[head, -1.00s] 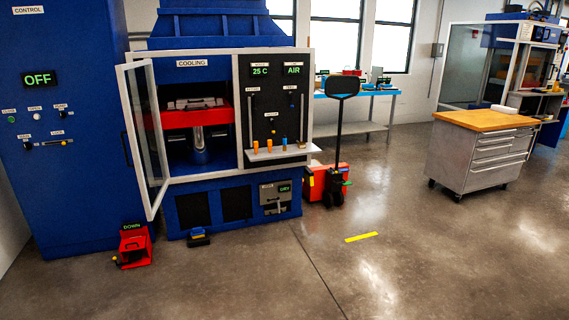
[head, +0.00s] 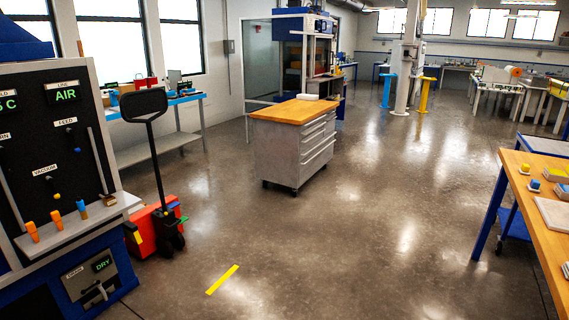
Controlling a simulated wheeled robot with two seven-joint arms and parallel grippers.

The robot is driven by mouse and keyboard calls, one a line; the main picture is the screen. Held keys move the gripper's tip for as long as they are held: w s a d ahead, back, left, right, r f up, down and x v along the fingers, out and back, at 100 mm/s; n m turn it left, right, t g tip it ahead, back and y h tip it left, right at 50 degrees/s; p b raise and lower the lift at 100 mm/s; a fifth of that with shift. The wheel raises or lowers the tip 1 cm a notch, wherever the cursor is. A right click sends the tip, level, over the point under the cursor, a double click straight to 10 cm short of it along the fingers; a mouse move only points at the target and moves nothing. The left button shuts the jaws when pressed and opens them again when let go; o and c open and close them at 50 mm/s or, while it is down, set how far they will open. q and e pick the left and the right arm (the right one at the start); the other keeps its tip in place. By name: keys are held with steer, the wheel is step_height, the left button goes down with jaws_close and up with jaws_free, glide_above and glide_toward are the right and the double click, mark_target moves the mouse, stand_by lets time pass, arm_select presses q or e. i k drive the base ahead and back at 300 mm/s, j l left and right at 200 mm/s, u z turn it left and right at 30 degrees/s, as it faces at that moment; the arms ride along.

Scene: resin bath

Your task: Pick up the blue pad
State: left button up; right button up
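A small blue piece (head: 534,185) sits on the wooden-topped bench (head: 515,158) at the right edge of the head view. It may be the blue pad, but it is too small to tell for sure. Small yellow pieces (head: 525,168) lie close to it on the same bench. Neither of my grippers is in view.
The machine with the dark control panel (head: 75,150) stands at the left, with a red pallet jack (head: 150,228) beside it. A grey drawer cabinet (head: 295,150) stands mid-room. The floor between cabinet and right bench is clear. A yellow strip (head: 222,279) marks the floor.

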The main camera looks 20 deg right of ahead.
mark_target(535, 186)
steer(key=i+l+z, duration=0.4)
steer(key=i+z, duration=0.85)
steer(key=i+j+z, duration=0.1)
steer(key=i+z, duration=0.3)
steer(key=i+j, duration=0.05)
steer(key=i, duration=0.05)
